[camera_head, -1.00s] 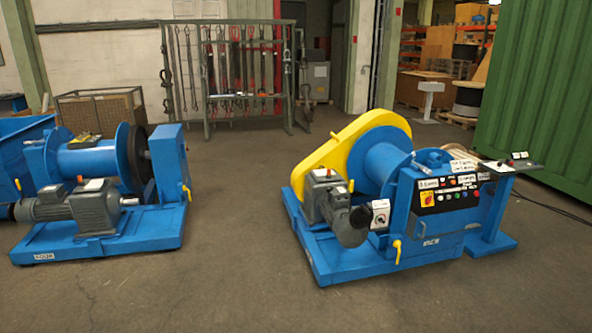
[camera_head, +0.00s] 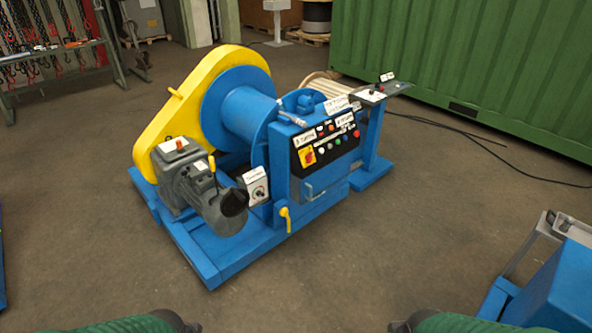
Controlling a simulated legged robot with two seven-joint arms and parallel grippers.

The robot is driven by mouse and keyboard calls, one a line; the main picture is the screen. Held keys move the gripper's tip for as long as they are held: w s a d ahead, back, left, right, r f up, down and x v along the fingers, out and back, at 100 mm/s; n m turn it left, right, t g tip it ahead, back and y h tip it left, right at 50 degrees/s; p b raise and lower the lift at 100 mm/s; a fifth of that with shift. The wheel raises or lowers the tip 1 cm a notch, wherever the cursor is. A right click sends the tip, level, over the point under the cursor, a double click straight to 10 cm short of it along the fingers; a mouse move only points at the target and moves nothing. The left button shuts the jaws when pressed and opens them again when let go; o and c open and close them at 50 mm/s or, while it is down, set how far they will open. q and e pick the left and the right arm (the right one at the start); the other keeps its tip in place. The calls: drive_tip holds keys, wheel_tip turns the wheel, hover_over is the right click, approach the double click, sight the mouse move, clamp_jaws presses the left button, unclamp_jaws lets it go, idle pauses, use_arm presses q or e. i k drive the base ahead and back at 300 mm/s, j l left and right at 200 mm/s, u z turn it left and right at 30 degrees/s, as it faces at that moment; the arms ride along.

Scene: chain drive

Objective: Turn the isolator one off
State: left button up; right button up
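A blue winch (camera_head: 225,254) with a yellow guard (camera_head: 163,111) stands ahead of me. Its black control panel (camera_head: 327,142) carries a red-and-yellow rotary switch (camera_head: 307,155), several coloured buttons and white labels too small to read surely. A white box with a dark round knob (camera_head: 258,189) sits left of the panel, beside the grey motor (camera_head: 212,200). I cannot tell from the labels which switch is isolator one. My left gripper (camera_head: 190,327) and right gripper (camera_head: 398,327) show only as dark parts at the bottom edge, apart from the winch. Their fingers are hidden.
A small stand with a tilted top plate (camera_head: 380,95) is at the winch's right. A green container (camera_head: 450,75) closes the back right, with black cable on the floor. Another blue machine (camera_head: 563,290) is at the lower right. The floor in front of the winch is clear.

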sight(308, 158)
drive_tip(key=i+j, duration=0.15)
drive_tip(key=i, duration=0.15)
drive_tip(key=i+j, duration=0.1)
drive_tip(key=i, duration=0.25)
drive_tip(key=i+j+u, duration=0.1)
drive_tip(key=i, duration=1)
drive_tip(key=i+l, duration=0.3)
drive_tip(key=l, duration=0.15)
drive_tip(key=i+l+u, duration=0.1)
drive_tip(key=i+l, duration=0.2)
drive_tip(key=l, duration=0.15)
drive_tip(key=i+l, duration=0.3)
drive_tip(key=l, duration=0.15)
